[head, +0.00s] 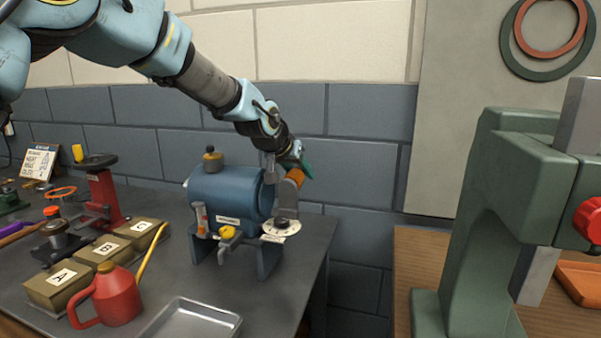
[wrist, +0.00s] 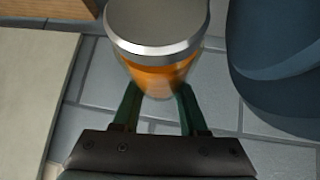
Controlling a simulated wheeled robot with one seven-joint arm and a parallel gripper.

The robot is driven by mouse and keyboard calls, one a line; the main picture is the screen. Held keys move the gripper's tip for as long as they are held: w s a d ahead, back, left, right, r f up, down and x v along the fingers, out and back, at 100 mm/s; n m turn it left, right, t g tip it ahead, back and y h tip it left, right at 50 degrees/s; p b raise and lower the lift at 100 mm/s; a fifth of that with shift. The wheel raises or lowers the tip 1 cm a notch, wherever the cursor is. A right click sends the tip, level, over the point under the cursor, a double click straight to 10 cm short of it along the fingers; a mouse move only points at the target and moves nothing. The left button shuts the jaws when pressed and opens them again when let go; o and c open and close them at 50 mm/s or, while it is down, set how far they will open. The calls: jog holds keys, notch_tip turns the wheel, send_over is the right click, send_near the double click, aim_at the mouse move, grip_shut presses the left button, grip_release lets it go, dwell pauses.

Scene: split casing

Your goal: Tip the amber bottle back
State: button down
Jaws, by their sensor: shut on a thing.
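The amber bottle (head: 295,175) is at the right end of the blue casing, above a pale round plate (head: 281,229). It looks tilted in the head view. In the wrist view the bottle (wrist: 160,75) shows its orange body and a wide grey end (wrist: 155,25) toward the camera. My gripper (head: 301,167) is at the bottle; in the wrist view its green fingers (wrist: 160,105) are on both sides of the orange body, shut on it. The fingertips are partly hidden behind the bottle.
The blue casing (head: 228,198) stands close to the left of the bottle, on the grey bench (head: 180,268). A red can (head: 115,297), labelled boxes and a metal tray (head: 190,322) are further left. A green press (head: 475,220) stands right, beyond a gap. A brick wall is behind.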

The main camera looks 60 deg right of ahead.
aim_at(291, 169)
jog(key=shift+w+a+f, duration=0.1)
jog(key=shift+a+f, duration=0.1)
jog(key=shift+f, duration=0.3)
jog(key=shift+w+a+f, duration=0.1)
jog(key=shift+a+f, duration=0.1)
jog(key=shift+f, duration=0.25)
jog(key=c, duration=0.7)
grip_release()
jog(key=shift+o, duration=1.3)
jog(key=shift+s, duration=0.15)
jog(key=shift+r, duration=0.45)
jog(key=b+v, duration=0.3)
jog(key=v, duration=0.7)
jog(key=shift+a+r, duration=0.1)
jog(key=shift+r, duration=0.05)
